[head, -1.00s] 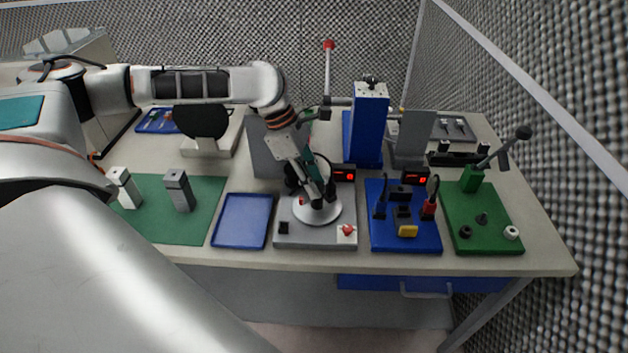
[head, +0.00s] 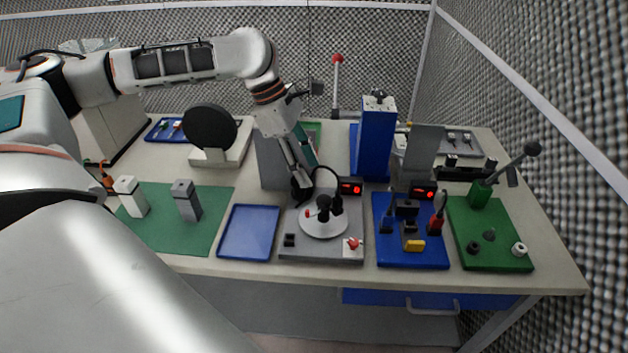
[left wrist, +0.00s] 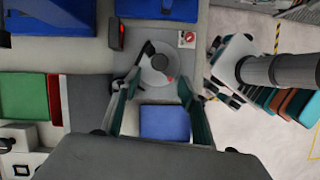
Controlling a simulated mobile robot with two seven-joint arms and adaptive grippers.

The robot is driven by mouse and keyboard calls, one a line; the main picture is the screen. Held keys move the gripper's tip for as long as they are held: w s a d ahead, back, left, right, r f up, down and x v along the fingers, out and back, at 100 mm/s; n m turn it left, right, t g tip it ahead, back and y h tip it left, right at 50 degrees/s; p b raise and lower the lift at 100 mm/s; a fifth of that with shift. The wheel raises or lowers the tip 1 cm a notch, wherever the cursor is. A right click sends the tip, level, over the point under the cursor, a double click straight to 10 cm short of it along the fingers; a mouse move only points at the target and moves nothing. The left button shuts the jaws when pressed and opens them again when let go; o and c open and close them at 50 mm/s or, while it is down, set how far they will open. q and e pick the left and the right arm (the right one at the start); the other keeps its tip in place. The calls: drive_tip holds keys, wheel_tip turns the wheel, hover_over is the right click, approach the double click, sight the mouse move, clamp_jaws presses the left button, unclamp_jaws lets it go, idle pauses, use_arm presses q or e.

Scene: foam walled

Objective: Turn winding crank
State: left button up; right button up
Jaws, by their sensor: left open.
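The winding station is a grey base (head: 300,252) with a pale round disc (head: 325,232). A black hub and a black crank piece (head: 335,204) stand on the disc, with a small red mark at the left of the hub. My left gripper (head: 303,192) is open and empty, above and behind the disc, apart from the crank as far as I can tell. In the left wrist view its two fingers (left wrist: 158,88) are spread wide, with the disc (left wrist: 152,77) showing between and beyond them.
A red button (head: 353,244) sits on the base's front right corner. A blue tray (head: 248,232) lies left of it. A blue plate with cables (head: 408,255) and a green plate with a lever (head: 490,225) stand right. A tall blue block (head: 376,140) rises behind.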

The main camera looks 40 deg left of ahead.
use_arm(q)
drive_tip(key=shift+v, duration=1.6)
